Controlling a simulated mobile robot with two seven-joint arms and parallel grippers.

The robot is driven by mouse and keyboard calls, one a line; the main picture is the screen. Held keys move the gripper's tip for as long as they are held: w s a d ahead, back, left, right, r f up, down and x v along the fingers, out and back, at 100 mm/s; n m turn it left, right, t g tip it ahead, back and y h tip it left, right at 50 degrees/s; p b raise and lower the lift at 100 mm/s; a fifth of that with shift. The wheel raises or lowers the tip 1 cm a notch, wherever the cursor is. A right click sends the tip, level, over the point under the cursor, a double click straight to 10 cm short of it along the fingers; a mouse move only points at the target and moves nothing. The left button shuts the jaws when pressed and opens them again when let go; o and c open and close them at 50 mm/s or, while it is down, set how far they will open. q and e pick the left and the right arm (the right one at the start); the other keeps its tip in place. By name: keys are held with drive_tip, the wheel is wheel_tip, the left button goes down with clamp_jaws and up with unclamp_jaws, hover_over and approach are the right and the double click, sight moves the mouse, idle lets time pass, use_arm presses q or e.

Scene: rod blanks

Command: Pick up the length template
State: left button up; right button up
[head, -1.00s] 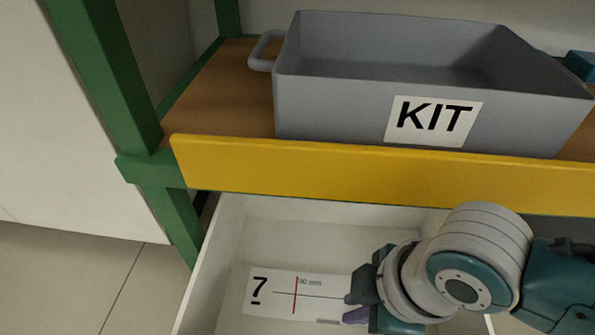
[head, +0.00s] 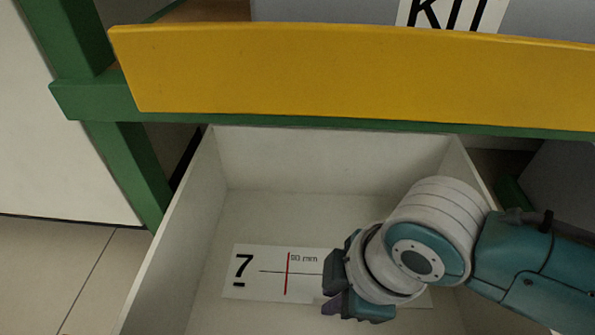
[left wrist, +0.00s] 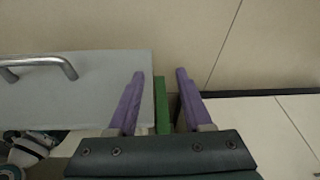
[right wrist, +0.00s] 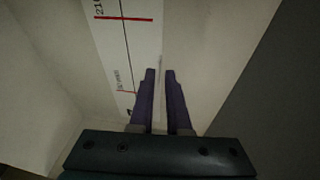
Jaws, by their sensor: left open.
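The length template seems to be the white strip (head: 262,272) marked "7" and "90 mm", with a red cross line and a long black line. It lies in the open white drawer. My right gripper (head: 329,296) is over its right part and hides some of it. The right wrist view shows the strip (right wrist: 128,45) with red marks and the two purple fingers (right wrist: 160,75) a narrow gap apart at its edge. I cannot tell whether anything is between them. My left gripper (left wrist: 159,77) is open and empty, away from the drawer.
The drawer's walls (head: 180,235) stand left and right of the strip. A yellow shelf front (head: 330,75) is above the drawer, with the grey KIT box (head: 380,10) on the shelf. A green post (head: 135,175) stands at left. Bare floor (head: 60,270) lies beyond it.

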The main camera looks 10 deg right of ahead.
drive_tip(key=shift+w+a+f, duration=0.1)
drive_tip(key=shift+a+f, duration=0.05)
drive_tip(key=shift+f, duration=0.4)
drive_tip(key=shift+r, duration=0.15)
drive_tip(key=shift+c, duration=0.2)
clamp_jaws()
idle(0.7)
